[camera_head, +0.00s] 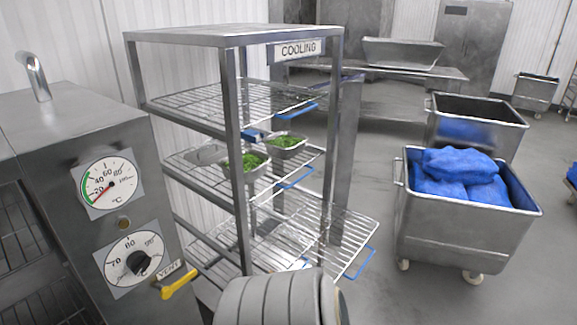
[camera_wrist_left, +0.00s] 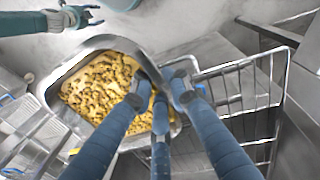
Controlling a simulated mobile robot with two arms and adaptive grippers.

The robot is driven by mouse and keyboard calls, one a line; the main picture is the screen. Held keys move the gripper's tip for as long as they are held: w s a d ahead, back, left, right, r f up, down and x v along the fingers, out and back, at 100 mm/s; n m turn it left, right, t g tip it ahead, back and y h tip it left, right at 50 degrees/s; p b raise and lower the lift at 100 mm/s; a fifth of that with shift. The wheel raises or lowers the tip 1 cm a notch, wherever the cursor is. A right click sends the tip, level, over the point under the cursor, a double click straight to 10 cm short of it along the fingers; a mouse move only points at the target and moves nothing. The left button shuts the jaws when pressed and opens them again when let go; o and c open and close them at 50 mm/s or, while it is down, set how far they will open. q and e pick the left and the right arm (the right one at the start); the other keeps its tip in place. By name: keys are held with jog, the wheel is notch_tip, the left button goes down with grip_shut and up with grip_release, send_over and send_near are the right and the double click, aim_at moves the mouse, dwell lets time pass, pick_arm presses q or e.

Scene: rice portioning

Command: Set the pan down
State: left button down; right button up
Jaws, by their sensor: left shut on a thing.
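A steel pan (camera_wrist_left: 88,48) holding yellow, lumpy food (camera_wrist_left: 98,85) fills the middle of the left wrist view. My left gripper (camera_wrist_left: 160,88) has its blue fingers closed on the pan's right-hand wall. The pan is close to wire shelving; I cannot tell whether it touches a shelf. Another gripper, apparently my right one (camera_wrist_left: 82,15), shows small at the top left of that view, beyond the pan, and its opening is unclear. In the head view neither gripper nor this pan shows; a ribbed grey arm part of mine covers the bottom centre.
The cooling rack (camera_head: 230,88) has several wire shelves; a lower one (camera_head: 340,225) is pulled out to the right. Two pans of green food (camera_head: 245,160) (camera_head: 287,142) sit on the middle shelf. A dialled cabinet (camera_head: 75,120) stands left. A cart (camera_head: 455,235) with blue bags stands right.

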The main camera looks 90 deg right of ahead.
pick_arm(q)
jog(key=s+a+f+n, duration=0.1)
jog(key=s+a+f, duration=0.2)
jog(key=a, duration=0.4)
jog(key=s+a+f+n, duration=0.2)
jog(key=s+a+f, duration=0.2)
jog(key=a, duration=0.4)
jog(key=s+a+f+n, duration=0.2)
jog(key=s+a+f, duration=0.2)
jog(key=a, duration=0.3)
jog(key=shift+a+f+t, duration=0.15)
jog(key=shift+f+t, duration=0.05)
jog(key=shift+t, duration=0.1)
pick_arm(e)
jog(key=shift+s+a, duration=0.15)
jog(key=shift+s, duration=0.4)
